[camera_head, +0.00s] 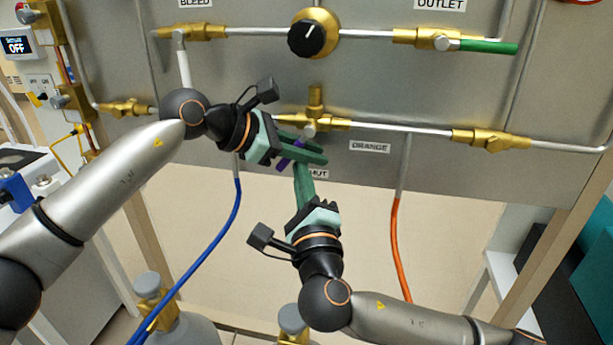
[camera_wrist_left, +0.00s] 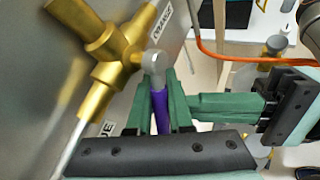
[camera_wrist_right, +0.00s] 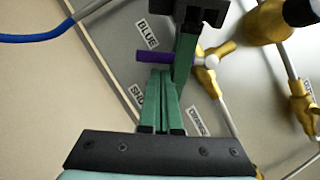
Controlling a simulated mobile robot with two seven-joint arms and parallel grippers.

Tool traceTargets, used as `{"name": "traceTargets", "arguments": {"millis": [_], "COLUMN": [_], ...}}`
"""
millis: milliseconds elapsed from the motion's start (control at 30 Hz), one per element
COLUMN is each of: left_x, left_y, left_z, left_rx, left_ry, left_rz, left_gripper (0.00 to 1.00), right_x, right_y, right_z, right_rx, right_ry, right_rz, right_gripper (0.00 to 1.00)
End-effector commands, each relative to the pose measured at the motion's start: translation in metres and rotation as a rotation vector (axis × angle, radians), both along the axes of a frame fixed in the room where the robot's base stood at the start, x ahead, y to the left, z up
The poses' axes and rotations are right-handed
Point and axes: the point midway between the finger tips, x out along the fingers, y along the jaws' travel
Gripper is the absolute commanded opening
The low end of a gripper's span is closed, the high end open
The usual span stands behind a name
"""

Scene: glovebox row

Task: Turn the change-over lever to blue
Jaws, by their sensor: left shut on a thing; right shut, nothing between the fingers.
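The change-over lever, a purple bar (camera_head: 291,155), hangs from a grey pivot on the brass valve (camera_head: 314,103). My left gripper (camera_head: 310,148) is shut on the lever; the left wrist view shows the purple bar (camera_wrist_left: 160,112) between its green fingers. In the right wrist view the lever (camera_wrist_right: 152,57) points between the BLUE label (camera_wrist_right: 147,35) and the SHUT label (camera_wrist_right: 137,95), nearer BLUE. My right gripper (camera_head: 302,168) is shut and empty, its tips just beside the lever and left fingers; I cannot tell whether they touch. The ORANGE label (camera_head: 370,147) is right of the valve.
A blue hose (camera_head: 226,215) and an orange hose (camera_head: 395,240) hang below the panel (camera_head: 480,85). A black knob (camera_head: 313,34) and brass fittings (camera_head: 490,140) sit above and right. Gas cylinders (camera_head: 185,325) stand below. The wall area under the panel is open.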

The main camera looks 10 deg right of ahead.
Motion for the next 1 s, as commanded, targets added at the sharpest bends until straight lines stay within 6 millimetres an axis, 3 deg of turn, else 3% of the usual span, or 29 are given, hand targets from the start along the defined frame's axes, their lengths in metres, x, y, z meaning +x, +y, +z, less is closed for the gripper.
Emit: {"name": "traceTargets", "arguments": {"millis": [633, 667, 733, 1000], "left_x": [0.0, 0.0, -0.001, 0.0], "left_y": [-0.001, -0.001, -0.001, 0.0], "left_z": [0.0, 0.0, 0.0, 0.0], "left_rx": [-0.001, -0.001, -0.001, 0.0], "left_ry": [0.001, 0.002, 0.002, 0.001], "left_rz": [-0.001, -0.001, -0.001, -0.001], "left_gripper": [0.0, 0.21, 0.29, 0.31], "right_x": [0.001, 0.001, 0.001, 0.002], "right_y": [0.012, 0.013, 0.013, 0.011], "right_z": [0.009, 0.009, 0.009, 0.007], "right_rx": [0.113, 0.113, 0.114, 0.111], "right_ry": [-0.054, -0.054, -0.054, -0.049], "right_rz": [0.009, 0.009, 0.009, 0.003], "right_gripper": [0.0, 0.0, 0.0, 0.0]}}
